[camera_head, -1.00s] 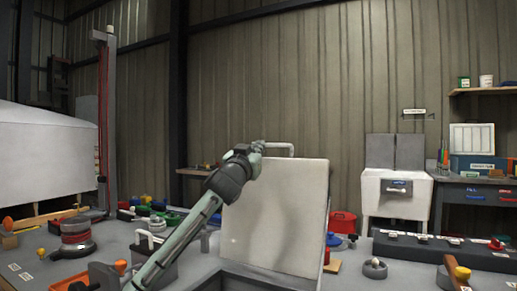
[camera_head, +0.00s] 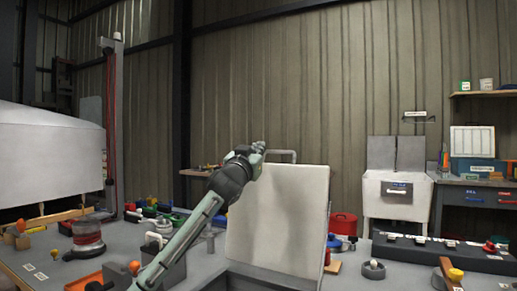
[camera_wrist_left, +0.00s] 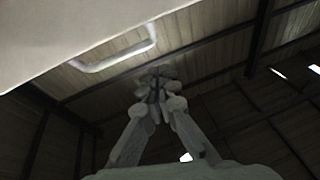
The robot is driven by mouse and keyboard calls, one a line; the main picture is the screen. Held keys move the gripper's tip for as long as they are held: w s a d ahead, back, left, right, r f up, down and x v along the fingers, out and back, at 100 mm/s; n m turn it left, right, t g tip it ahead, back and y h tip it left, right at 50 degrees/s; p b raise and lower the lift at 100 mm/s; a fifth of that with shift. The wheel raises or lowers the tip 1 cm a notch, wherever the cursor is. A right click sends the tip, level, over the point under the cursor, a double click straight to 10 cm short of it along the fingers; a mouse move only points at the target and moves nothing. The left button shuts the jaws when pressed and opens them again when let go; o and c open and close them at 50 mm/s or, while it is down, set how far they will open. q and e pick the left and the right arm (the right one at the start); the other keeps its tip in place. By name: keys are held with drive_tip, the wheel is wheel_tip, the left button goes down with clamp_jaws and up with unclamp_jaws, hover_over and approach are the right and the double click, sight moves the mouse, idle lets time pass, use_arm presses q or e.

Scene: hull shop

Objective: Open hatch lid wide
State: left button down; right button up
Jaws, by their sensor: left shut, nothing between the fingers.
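The hatch lid (camera_head: 280,222) is a pale square panel standing raised, nearly upright and leaning a little, above a grey frame at the front of the bench. A light bar handle (camera_head: 284,153) shows at its top edge. My left gripper (camera_head: 259,147) is at the lid's upper left corner, just left of the handle. In the left wrist view its fingertips (camera_wrist_left: 158,78) are together with nothing between them. The lid's underside (camera_wrist_left: 60,35) and the handle (camera_wrist_left: 118,55) show at upper left there, apart from the fingertips. My right gripper is not in view.
A red tub (camera_head: 343,224) and a small blue item stand right of the lid. A dark box with a row of labels (camera_head: 430,249) lies at right. A cable reel (camera_head: 88,238) and an orange-handled block are at left. The air above the lid is clear.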

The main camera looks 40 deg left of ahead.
use_arm(q)
drive_tip(key=r+b+v, duration=0.1)
drive_tip(key=b+v, duration=0.1)
drive_tip(key=v, duration=0.8)
drive_tip(key=shift+s+d+r+b, duration=0.2)
drive_tip(key=shift+s+r+b, duration=0.1)
drive_tip(key=shift+s+b, duration=0.1)
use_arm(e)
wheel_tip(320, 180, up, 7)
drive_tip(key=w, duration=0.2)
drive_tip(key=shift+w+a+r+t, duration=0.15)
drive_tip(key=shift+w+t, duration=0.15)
use_arm(q)
drive_tip(key=shift+f, duration=0.1)
